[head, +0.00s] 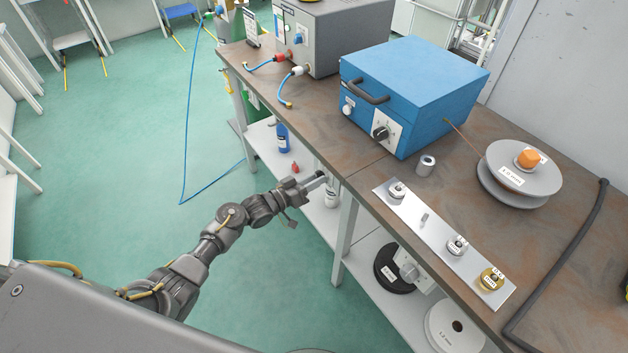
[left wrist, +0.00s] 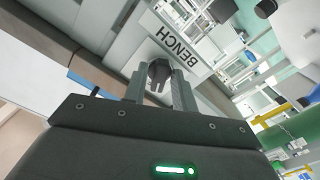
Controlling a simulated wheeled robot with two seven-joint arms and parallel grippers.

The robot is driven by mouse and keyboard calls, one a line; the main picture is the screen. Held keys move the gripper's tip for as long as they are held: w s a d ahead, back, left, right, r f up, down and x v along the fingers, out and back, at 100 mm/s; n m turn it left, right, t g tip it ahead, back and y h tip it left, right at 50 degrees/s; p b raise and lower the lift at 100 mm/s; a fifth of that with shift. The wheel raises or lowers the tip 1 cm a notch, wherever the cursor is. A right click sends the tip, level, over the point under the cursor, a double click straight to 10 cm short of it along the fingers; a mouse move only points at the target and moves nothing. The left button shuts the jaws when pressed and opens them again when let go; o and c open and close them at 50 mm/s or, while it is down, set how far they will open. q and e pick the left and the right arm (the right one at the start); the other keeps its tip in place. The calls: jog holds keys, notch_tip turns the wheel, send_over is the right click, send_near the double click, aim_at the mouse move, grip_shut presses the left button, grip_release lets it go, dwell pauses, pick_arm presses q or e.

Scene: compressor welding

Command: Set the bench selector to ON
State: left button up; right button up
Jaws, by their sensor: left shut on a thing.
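The bench selector's dark knob (left wrist: 158,71) shows in the left wrist view, beside a white plate marked BENCH (left wrist: 178,48). My left gripper (left wrist: 160,88) has its two fingers on either side of this knob and is shut on it. In the head view the left gripper (head: 318,179) is at the front edge of the workbench (head: 350,170), and the selector is not clearly visible there. The knob's pointer and any ON mark cannot be read. My right gripper is in neither view.
A blue machine (head: 415,85) with a black dial and a grey machine (head: 335,35) stand on the bench. A wire spool (head: 520,180) and a metal plate with fittings (head: 425,220) lie to the right. Bottles (head: 283,138) and spools are on the lower shelf. Floor is free at left.

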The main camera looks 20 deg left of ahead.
pick_arm(q)
jog(key=shift+m, duration=0.3)
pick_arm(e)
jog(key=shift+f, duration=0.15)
pick_arm(q)
jog(key=m+b, duration=0.4)
jog(key=m, duration=0.6)
jog(key=shift+a+m, duration=0.1)
jog(key=shift+m, duration=0.3)
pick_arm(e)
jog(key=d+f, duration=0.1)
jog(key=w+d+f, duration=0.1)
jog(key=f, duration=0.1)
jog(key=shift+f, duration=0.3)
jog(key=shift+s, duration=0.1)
pick_arm(q)
jog(key=shift+w, duration=0.1)
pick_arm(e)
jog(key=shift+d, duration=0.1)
pick_arm(q)
jog(key=o, duration=0.7)
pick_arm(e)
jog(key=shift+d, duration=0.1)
